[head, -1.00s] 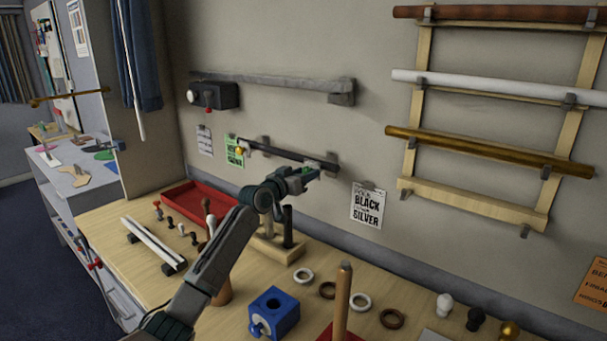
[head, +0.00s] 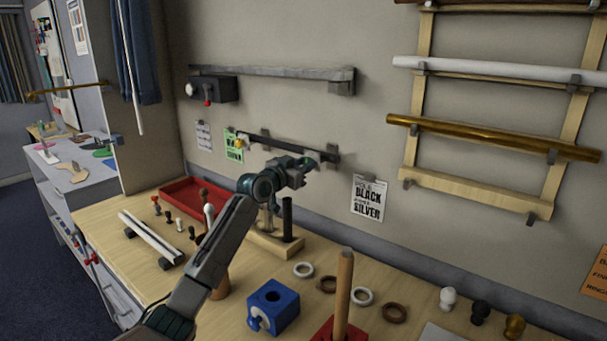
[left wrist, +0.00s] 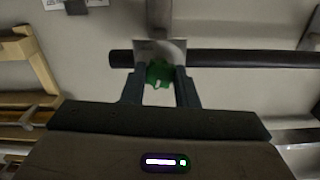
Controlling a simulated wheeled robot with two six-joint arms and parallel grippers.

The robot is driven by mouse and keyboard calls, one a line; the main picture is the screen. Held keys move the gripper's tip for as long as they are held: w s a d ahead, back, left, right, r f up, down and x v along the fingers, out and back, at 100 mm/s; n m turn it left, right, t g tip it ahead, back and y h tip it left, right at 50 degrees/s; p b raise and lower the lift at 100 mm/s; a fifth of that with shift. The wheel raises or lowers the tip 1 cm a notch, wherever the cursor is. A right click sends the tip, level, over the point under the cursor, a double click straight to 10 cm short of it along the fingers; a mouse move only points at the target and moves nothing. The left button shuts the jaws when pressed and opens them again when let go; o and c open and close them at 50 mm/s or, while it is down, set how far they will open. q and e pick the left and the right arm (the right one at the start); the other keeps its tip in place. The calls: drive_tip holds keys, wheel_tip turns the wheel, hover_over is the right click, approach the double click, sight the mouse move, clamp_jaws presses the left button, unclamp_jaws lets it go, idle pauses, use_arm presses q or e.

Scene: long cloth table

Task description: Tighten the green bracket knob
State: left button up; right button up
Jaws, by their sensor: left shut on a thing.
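The green bracket knob (left wrist: 160,73) is under the metal bracket (left wrist: 160,50) that carries a thin black pole (left wrist: 250,58) on the wall. My left gripper (left wrist: 160,90) is shut on the knob, with one dark finger on each side of it. In the head view my left gripper (head: 308,163) reaches up to the right end of the black pole (head: 285,146). The knob is mostly hidden there by the gripper. My right gripper is in neither view.
A green notice (head: 234,147) and a black-and-silver notice (head: 369,198) hang beside the pole. Below are a red tray (head: 180,197), a wooden stand with upright pegs, a blue block (head: 273,306) and several rings. A pole rack (head: 480,189) hangs at right.

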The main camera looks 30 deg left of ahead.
use_arm(q)
drive_tip(key=shift+f+m+b, duration=0.1)
drive_tip(key=shift+m+b, duration=3.5)
drive_tip(key=shift+m, duration=4.5)
drive_tip(key=o, duration=1)
drive_tip(key=shift+s, duration=0.1)
